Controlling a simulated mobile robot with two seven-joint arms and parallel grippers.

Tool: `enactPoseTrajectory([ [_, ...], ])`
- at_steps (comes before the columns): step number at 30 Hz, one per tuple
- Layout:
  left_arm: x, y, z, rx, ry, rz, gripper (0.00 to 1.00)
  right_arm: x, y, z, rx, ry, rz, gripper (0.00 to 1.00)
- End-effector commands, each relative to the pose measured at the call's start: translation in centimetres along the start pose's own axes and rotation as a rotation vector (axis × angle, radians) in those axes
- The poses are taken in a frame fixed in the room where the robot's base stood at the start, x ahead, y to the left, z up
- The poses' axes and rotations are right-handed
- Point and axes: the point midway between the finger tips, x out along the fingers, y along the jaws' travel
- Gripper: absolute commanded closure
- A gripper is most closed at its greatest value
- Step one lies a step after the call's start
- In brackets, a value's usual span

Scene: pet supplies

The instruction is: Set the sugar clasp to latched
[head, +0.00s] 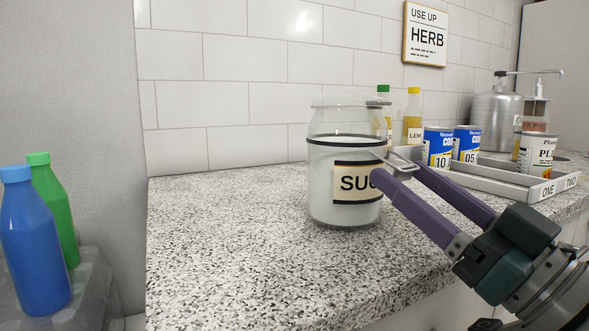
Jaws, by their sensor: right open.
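The sugar jar (330,195) is a clear glass jar with white contents and a label reading "SU…", standing upright on the speckled counter. Its glass lid (338,103) sits on top, and a dark band runs around its neck. The metal clasp (405,156) sticks out from the jar's right side, at about band height. My right gripper (396,164) is open, its two long purple fingers reaching in from the lower right. One fingertip is by the jar's label, the other behind the clasp. I cannot tell whether they touch it. My left gripper is out of view.
Two bottles (413,115) stand behind the jar. Blue cans (438,148), a grey divided tray (490,185), a labelled can (537,155) and a metal canister (495,118) are at the right. The counter (220,240) left of the jar is clear. Blue and green bottles (35,240) stand far left.

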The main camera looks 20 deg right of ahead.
Motion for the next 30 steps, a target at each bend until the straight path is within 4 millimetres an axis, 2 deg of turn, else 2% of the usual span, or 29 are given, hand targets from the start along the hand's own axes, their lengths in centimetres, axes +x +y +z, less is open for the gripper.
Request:
enactPoseTrajectory([
  [5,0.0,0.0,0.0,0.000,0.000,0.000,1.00,1.5,0.0,0.0,0.000,-0.001,0.001,0.32],
  [14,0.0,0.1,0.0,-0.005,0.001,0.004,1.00,1.7,0.0,0.1,0.000,-0.003,0.000,0.32],
  [30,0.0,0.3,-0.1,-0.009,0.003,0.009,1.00,1.7,0.0,0.1,0.000,-0.002,0.000,0.93],
])
